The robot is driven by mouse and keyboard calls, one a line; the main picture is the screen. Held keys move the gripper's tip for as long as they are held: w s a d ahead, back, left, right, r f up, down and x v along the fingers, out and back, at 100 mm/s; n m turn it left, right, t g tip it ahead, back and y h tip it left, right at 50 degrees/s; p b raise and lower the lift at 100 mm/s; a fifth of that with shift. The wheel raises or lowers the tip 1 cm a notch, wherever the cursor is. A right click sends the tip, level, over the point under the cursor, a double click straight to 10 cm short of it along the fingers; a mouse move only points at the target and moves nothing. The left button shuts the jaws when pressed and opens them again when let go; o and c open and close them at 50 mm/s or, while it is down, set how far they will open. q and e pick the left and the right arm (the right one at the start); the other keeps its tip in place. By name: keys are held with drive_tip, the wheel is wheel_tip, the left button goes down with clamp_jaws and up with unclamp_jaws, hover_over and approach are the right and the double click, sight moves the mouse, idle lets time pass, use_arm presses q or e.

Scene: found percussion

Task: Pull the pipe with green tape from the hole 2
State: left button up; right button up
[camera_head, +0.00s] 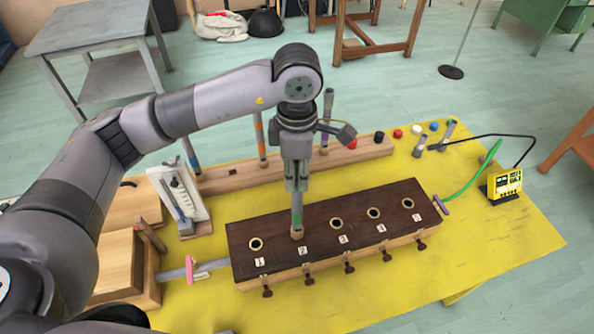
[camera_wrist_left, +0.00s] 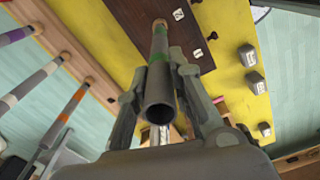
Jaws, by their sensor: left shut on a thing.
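The dark wooden block (camera_head: 322,246) has a row of numbered holes on top. The grey pipe with green tape (camera_head: 297,211) stands upright, its lower end at the ring of hole 2 (camera_head: 297,233); how deep it sits in the hole cannot be told. My left gripper (camera_head: 297,183) points down and is shut on this pipe above the block. In the left wrist view the pipe (camera_wrist_left: 160,75) runs between the fingers, its open end towards the camera and green tape further along. The other numbered holes look empty. My right gripper is not in view.
Behind the block, a long wooden rack (camera_head: 228,178) holds upright pipes with coloured tape. A white framed device (camera_head: 180,200) and wooden boxes (camera_head: 118,262) stand left. The front yellow tabletop (camera_head: 370,300) is clear.

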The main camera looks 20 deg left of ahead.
sight(297, 163)
use_arm(q)
clamp_jaws()
drive_tip(key=shift+r, duration=0.25)
drive_tip(key=shift+r+p, duration=0.7)
drive_tip(key=shift+r, duration=0.55)
